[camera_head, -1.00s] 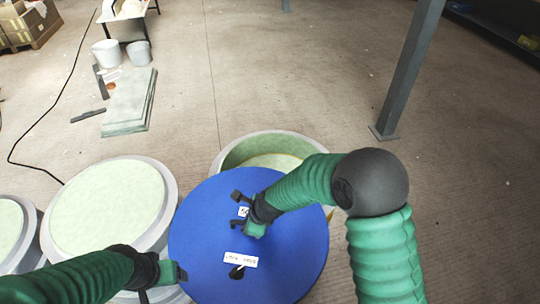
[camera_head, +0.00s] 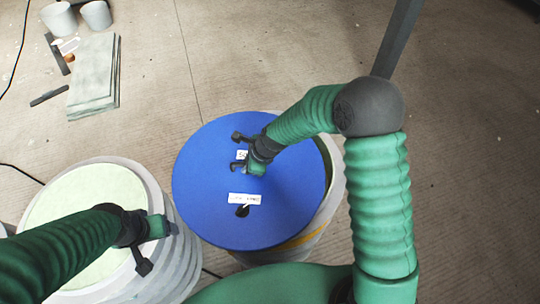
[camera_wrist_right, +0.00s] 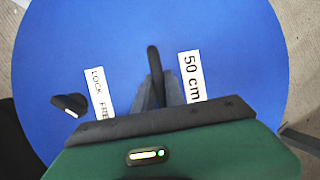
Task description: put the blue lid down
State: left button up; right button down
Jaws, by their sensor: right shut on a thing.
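The round blue lid (camera_head: 215,195) lies over the right-hand round mould (camera_head: 335,200) in the head view. It hides most of the mould's opening, and a crescent of rim shows at the right; I cannot tell if lid and rim touch. My right gripper (camera_head: 242,156) is shut on the lid's upright black handle (camera_wrist_right: 153,62), by the "50 cm" label (camera_wrist_right: 191,77). A black knob (camera_wrist_right: 70,104) stands by a "LOCK FREE" label (camera_wrist_right: 98,92). My left gripper (camera_head: 152,245) is empty, over the left mould's edge; its jaw opening is unclear.
The left mould (camera_head: 85,190) has a pale green top and stands close to the lid. Flat pale slabs (camera_head: 93,75) and two white buckets (camera_head: 96,15) are at the upper left. A grey post (camera_head: 396,40) rises at the upper right. Floor is clear between them.

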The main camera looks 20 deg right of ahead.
jog(key=w+d, duration=0.1)
jog(key=d, duration=0.2)
jog(key=w+d, duration=0.1)
jog(key=d, duration=0.2)
jog(key=w+d+f+p, duration=0.1)
jog(key=w+d, duration=0.1)
jog(key=d, duration=0.1)
jog(key=shift+w+d, duration=0.1)
jog(key=shift+d, duration=0.2)
jog(key=shift+d+f, duration=0.1)
jog(key=shift+f, duration=0.3)
notch_tip(320, 180, down, 2)
jog(key=shift+f, duration=0.15)
jog(key=shift+a+f, duration=0.2)
jog(key=c, duration=1.4)
grip_release()
jog(key=shift+d, duration=0.1)
jog(key=v, duration=1.2)
jog(key=s+r+n+g+h, duration=0.1)
jog(key=s+r+n+h, duration=0.2)
jog(key=s+n, duration=1.6)
jog(key=r+n, duration=0.1)
jog(key=n, duration=0.1)
jog(key=shift+r+n, duration=0.15)
jog(key=shift+n, duration=0.25)
